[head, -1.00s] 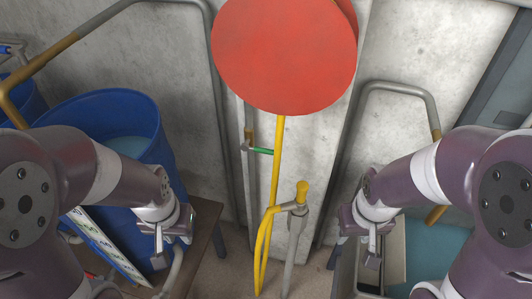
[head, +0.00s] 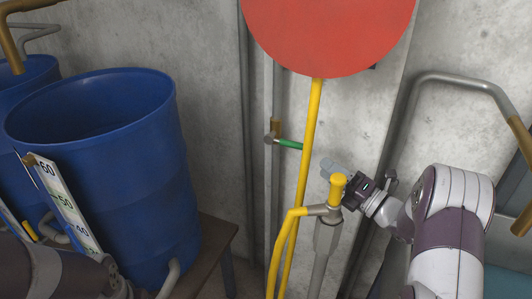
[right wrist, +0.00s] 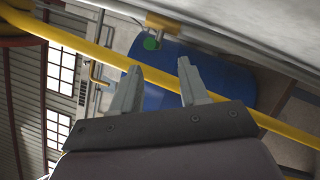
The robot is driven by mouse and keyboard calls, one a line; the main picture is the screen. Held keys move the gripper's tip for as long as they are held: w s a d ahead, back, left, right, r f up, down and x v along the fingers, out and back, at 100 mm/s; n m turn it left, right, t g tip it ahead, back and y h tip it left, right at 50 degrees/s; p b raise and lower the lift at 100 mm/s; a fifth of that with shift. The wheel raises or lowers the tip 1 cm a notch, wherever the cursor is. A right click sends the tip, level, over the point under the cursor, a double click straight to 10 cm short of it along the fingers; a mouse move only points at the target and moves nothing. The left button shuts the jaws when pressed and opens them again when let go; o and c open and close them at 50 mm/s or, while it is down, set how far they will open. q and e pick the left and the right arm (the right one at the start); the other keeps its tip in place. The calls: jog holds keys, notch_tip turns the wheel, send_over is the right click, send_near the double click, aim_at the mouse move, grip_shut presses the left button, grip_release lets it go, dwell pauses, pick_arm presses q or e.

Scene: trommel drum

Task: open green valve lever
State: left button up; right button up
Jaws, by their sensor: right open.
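The green valve lever (head: 290,144) sticks out to the right from a small valve on a thin grey wall pipe (head: 271,95), just left of the yellow pipe (head: 308,150). My right gripper (head: 331,168) is open and empty, right of the yellow pipe and slightly lower than the lever in the head view. In the right wrist view, the lever's green end (right wrist: 151,43) shows beyond the open fingertips (right wrist: 159,65), with the yellow pipe (right wrist: 92,48) crossing the view between. Only part of my left arm shows at the lower left; its gripper is out of view.
A large red disc (head: 330,30) hangs above. A yellow-capped grey post (head: 325,240) stands close to my right wrist. A bent grey rail (head: 450,78) is at the right.

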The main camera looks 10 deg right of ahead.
aim_at(292, 142)
jog(key=shift+n, duration=0.6)
jog(key=x, duration=0.4)
jog(key=p+x, duration=0.1)
jog(key=x, duration=0.3)
jog(key=r+x, duration=0.1)
jog(key=x, duration=0.3)
jog(key=shift+a+r+p, duration=0.1)
jog(key=shift+a+p, duration=0.1)
jog(key=shift+p, duration=0.15)
grip_shut()
